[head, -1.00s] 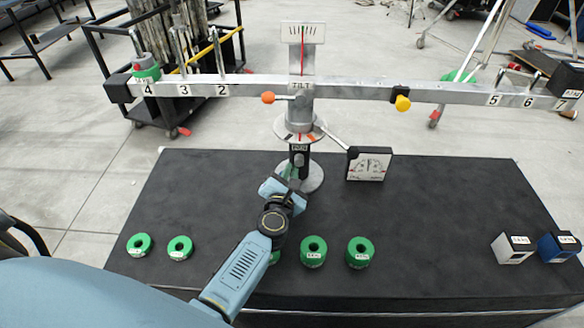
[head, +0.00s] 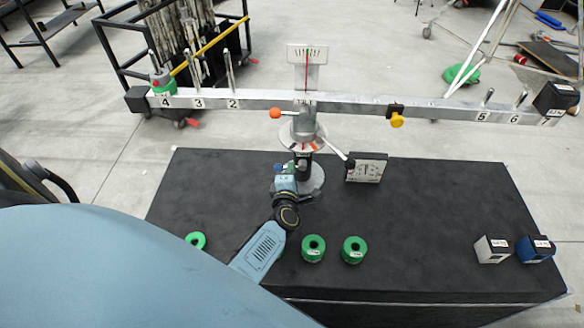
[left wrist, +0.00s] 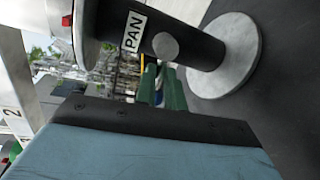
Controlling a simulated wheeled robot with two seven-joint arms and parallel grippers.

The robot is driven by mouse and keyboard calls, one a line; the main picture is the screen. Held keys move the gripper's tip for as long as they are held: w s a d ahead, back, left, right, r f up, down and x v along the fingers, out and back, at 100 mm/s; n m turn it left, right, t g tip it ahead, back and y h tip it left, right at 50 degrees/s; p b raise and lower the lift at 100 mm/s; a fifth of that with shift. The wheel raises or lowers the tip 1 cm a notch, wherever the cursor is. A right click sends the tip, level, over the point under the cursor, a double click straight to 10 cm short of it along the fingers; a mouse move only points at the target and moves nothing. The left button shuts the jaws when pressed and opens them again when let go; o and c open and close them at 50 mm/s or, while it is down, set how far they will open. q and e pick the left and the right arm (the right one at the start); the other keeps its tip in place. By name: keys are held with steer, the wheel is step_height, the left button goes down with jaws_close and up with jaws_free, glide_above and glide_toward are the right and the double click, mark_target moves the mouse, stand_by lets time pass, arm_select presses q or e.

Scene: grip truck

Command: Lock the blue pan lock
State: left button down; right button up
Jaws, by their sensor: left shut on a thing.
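The balance stand's dark post (head: 303,165) carries a PAN label (left wrist: 133,31) in the left wrist view and stands on a round grey base (left wrist: 238,60). My left gripper (head: 282,170) is at the left side of this post. Its green fingers (left wrist: 162,88) are shut beside the post, below a round grey knob (left wrist: 165,46). A small blue piece, seemingly the blue pan lock (head: 278,167), shows at the fingertips; the fingers hide most of it. Its exact position is hard to tell. My right gripper is not in view.
The long beam (head: 370,107) crosses above the post, with an orange knob (head: 275,113) and a yellow knob (head: 397,121). A dial box (head: 366,168) stands right of the post. Green weights (head: 354,250) and two cubes (head: 514,249) lie on the black table (head: 420,215).

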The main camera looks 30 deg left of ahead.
arm_select(q)
steer(key=shift+r+m+p, duration=0.2)
steer(key=shift+m+p, duration=0.25)
steer(key=shift+m, duration=0.25)
steer(key=c, duration=1.5)
jaws_free()
steer(key=p+v, duration=0.2)
steer(key=v, duration=1.1)
steer(key=shift+s+d+r, duration=0.1)
steer(key=shift+d+r, duration=0.05)
steer(key=shift+d, duration=0.1)
